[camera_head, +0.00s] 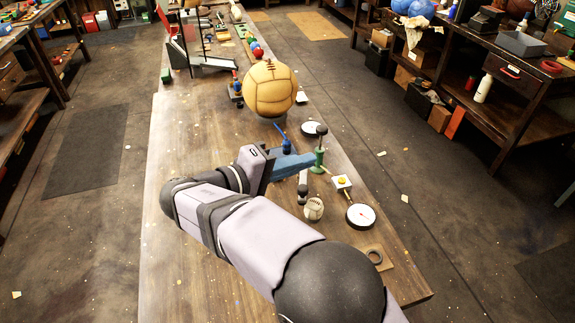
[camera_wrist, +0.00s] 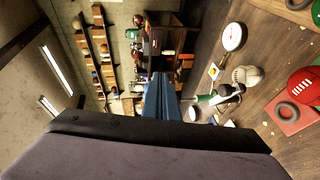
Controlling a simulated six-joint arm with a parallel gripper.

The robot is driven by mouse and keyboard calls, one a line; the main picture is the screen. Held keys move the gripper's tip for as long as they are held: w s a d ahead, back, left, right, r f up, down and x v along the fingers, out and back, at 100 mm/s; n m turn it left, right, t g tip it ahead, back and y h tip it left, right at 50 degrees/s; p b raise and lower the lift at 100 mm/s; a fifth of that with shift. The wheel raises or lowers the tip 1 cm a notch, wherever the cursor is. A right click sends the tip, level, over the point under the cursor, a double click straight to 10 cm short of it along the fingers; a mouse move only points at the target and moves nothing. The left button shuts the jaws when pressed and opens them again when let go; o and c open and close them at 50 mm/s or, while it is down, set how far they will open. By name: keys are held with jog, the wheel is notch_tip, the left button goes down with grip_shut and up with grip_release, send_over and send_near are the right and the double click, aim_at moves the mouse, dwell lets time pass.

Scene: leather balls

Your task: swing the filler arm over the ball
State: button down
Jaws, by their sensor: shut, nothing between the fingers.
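The tan leather ball (camera_head: 269,90) sits towards the far part of the bench, on a support largely hidden beneath it. A green stand with a dark knob (camera_head: 319,160) rises right of my gripper. A small blue fitting (camera_head: 284,142) stands between gripper and ball. I cannot tell for sure which part is the filler arm. My gripper (camera_head: 305,160) has blue fingers, shut and empty, pointing right, close to the green stand; whether they touch it is unclear. In the wrist view my fingers (camera_wrist: 162,96) are closed, with the green stand (camera_wrist: 206,98) to their right.
Near the gripper lie a white gauge (camera_head: 361,216), a baseball (camera_head: 313,208), a yellow-button box (camera_head: 342,182) and a second dial (camera_head: 312,128). A ring (camera_head: 375,256) lies near the front. A red ball (camera_wrist: 305,82) shows in the wrist view. The bench's left side (camera_head: 185,120) is clear.

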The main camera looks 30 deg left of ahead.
jog(key=s+a+f+m+g+y, duration=0.4)
jog(key=s+a+f+g+y, duration=0.1)
jog(key=a, duration=0.4)
jog(key=shift+s+f+m+g, duration=0.35)
jog(key=shift+s+m+g, duration=0.1)
jog(key=shift+g, duration=0.45)
jog(key=shift+f, duration=0.1)
jog(key=w+d+f+p, duration=0.4)
jog(key=w+f+p, duration=0.1)
jog(key=w+f, duration=0.2)
jog(key=shift+w+d+f, duration=0.2)
jog(key=shift+w+f, duration=0.2)
jog(key=shift+w, duration=0.35)
